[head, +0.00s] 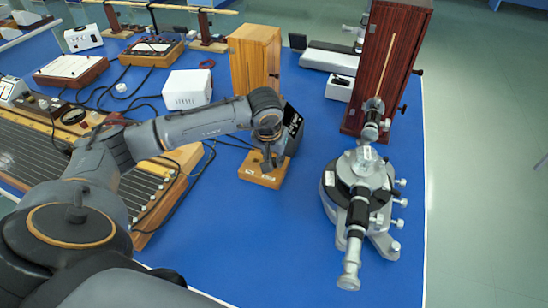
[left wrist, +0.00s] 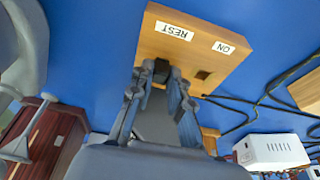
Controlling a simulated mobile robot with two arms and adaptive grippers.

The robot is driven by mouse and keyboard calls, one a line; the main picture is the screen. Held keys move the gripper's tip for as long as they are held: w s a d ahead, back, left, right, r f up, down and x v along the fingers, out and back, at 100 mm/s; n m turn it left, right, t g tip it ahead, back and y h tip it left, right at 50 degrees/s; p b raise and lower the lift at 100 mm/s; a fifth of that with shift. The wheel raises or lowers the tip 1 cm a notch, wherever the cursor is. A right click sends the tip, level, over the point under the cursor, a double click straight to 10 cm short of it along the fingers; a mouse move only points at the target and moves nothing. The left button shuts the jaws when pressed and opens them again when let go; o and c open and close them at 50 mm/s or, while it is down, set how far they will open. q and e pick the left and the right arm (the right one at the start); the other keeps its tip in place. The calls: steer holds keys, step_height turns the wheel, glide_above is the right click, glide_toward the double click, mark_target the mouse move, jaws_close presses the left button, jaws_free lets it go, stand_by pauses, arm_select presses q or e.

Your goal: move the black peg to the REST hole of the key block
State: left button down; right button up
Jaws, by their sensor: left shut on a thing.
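The key block (head: 278,178) is a small wooden block on the blue bench, with white labels; it also shows in the left wrist view (left wrist: 193,53), where they read REST and ON. My left gripper (head: 268,165) points down over the block. In the left wrist view its fingers (left wrist: 162,78) are shut on the black peg (left wrist: 162,67), at the REST side. I cannot tell whether the peg's tip is in the hole or just above it. A dark empty hole (left wrist: 203,74) shows on the ON side. My right gripper is not in view.
A spectrometer (head: 345,210) stands right of the block, near the bench edge. A dark red wooden cabinet (head: 385,70) and a lighter wooden box (head: 254,58) stand behind. A white box (head: 187,90) and black cables lie to the left. Blue bench in front is clear.

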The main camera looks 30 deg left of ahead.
arm_select(q)
steer(key=c, duration=1.4)
jaws_free()
steer(key=shift+o, duration=1.1)
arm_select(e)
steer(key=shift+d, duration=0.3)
arm_select(q)
steer(key=v, duration=1.2)
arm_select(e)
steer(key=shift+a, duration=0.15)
arm_select(q)
steer(key=shift+r, duration=0.1)
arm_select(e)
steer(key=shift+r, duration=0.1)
